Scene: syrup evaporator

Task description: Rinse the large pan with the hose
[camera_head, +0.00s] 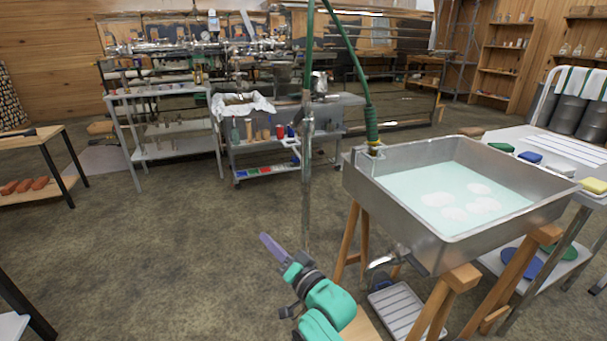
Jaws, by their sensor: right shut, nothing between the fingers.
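The large metal pan (505,237) stands at the right on wooden trestle legs. It holds pale blue-green liquid with several white foamy patches. The green hose (349,50) comes down from above to a thick green end (372,123) at the pan's far left corner. A second green length runs into an upright metal pipe (307,150) left of the pan. My right gripper (271,246), purple at the tip beyond teal arm links, is shut and empty above the floor, left of the pan and apart from it and the hose. My left gripper is not in view.
A metal spout (383,261) sticks out low on the pan's near side, above a ribbed tray (398,309). A side table (560,150) with sponges stands right of the pan. A cart (262,172) stands behind. The floor at left centre is clear.

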